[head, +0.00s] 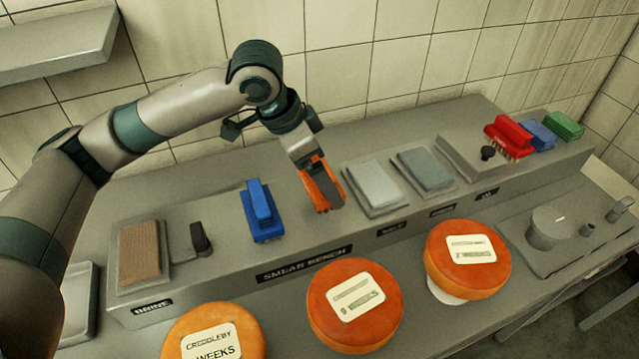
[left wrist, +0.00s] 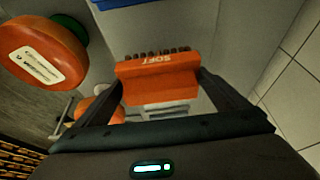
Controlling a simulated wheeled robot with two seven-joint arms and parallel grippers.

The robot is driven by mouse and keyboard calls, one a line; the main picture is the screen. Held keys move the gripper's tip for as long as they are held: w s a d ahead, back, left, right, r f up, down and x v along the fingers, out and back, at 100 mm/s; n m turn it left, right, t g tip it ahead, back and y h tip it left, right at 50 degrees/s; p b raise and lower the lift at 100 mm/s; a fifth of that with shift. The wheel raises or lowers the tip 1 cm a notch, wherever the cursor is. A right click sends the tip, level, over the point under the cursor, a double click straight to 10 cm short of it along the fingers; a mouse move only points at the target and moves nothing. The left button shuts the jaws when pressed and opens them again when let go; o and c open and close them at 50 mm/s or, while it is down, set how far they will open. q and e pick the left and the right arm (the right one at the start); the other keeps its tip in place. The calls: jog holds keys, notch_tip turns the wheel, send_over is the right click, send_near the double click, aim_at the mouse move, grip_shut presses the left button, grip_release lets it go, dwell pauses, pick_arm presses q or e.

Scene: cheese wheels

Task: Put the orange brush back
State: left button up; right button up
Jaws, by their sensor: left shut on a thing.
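The orange brush (head: 322,185) is held by my left gripper (head: 318,165) above the raised grey shelf of the bench. In the left wrist view the orange brush (left wrist: 158,80) sits between the two fingers, its bristles pointing away and the word SOFT on its side. My left gripper (left wrist: 160,95) is shut on it. In the head view it hangs between a blue brush (head: 261,210) on its left and a light grey pad (head: 374,188) on its right. Whether it touches the shelf cannot be told. My right gripper is not in view.
Orange cheese wheels with labels stand along the front, one in the middle (head: 354,306) and one at right (head: 467,260). A brown pad (head: 140,252) lies at the shelf's left. Red (head: 510,137), blue (head: 539,135) and green (head: 563,126) brushes stand at the far right.

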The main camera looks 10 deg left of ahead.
pick_arm(q)
jog(key=shift+f+p, duration=0.45)
jog(key=shift+f, duration=1.35)
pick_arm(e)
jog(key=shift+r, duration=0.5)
pick_arm(q)
jog(key=o, duration=0.7)
jog(key=shift+f, duration=0.15)
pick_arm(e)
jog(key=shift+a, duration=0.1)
pick_arm(q)
jog(key=shift+s+a+r, duration=0.1)
jog(key=shift+a+r, duration=0.1)
jog(key=shift+r, duration=0.4)
jog(key=b+v, duration=0.1)
jog(key=v, duration=1)
jog(key=shift+b, duration=0.35)
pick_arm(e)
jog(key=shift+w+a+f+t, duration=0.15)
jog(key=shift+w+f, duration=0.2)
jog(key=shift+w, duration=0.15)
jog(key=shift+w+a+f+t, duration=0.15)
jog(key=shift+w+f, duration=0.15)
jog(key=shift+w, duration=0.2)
